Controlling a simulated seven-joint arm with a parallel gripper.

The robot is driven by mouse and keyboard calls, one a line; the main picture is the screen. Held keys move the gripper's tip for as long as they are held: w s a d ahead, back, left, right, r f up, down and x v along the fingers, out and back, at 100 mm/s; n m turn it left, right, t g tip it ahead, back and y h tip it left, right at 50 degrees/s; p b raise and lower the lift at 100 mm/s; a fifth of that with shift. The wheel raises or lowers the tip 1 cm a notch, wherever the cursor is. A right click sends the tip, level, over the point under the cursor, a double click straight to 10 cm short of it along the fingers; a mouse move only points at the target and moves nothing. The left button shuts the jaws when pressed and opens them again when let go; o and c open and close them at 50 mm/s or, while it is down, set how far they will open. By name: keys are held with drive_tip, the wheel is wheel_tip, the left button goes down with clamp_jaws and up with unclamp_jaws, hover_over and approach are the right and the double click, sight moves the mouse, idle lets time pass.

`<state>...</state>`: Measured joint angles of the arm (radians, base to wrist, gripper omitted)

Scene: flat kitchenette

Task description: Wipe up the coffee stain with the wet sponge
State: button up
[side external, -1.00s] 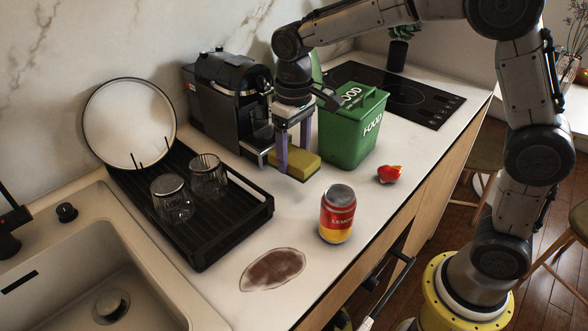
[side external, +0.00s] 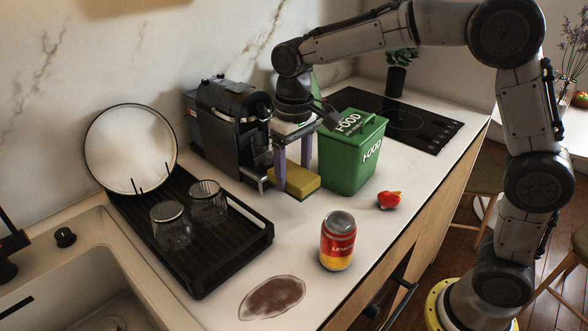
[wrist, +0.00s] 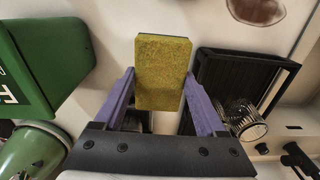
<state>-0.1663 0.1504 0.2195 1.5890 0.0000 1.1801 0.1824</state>
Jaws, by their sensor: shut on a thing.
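The yellow sponge (side external: 299,184) is on the counter in front of the coffee machine, left of the green bin. My gripper (side external: 294,180) points down with its two purple fingers shut on the sponge's sides. In the wrist view the sponge (wrist: 164,70) sits between the fingertips (wrist: 160,85). I cannot tell whether it touches the counter or how wet it is. The brown coffee stain (side external: 272,298) lies on the counter in the foreground, apart from the sponge; part of it shows at the top of the wrist view (wrist: 257,9).
A red-and-yellow can (side external: 338,241) stands between sponge and stain, off to the right. A black drying rack (side external: 205,262) with two glasses is on the left. The green food bin (side external: 350,152), the coffee machine (side external: 232,130) and a small red item (side external: 390,200) are nearby.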

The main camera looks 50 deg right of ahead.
drive_tip(key=shift+w+a+m, duration=0.1)
drive_tip(key=shift+m, duration=0.4)
drive_tip(key=s+a+f, duration=0.1)
drive_tip(key=s+a, duration=0.2)
drive_tip(key=a, duration=1)
drive_tip(key=n, duration=0.2)
hover_over(241, 323)
drive_tip(key=f, duration=0.1)
drive_tip(key=shift+s+a+f, duration=0.1)
drive_tip(key=shift+s+f, duration=0.05)
drive_tip(key=shift+f, duration=1.7)
drive_tip(key=shift+s+f, duration=0.15)
drive_tip(key=shift+f, duration=1.65)
drive_tip(key=shift+w+f, duration=0.1)
drive_tip(key=shift+f, duration=0.2)
drive_tip(key=shift+d+f, duration=0.15)
drive_tip(key=shift+d, duration=6.85)
drive_tip(key=shift+a, duration=7)
drive_tip(key=shift+w, duration=0.2)
drive_tip(key=shift+s+d, duration=0.1)
drive_tip(key=shift+d, duration=6.8)
drive_tip(key=shift+a, duration=7)
wheel_tip(241, 323, up, 8)
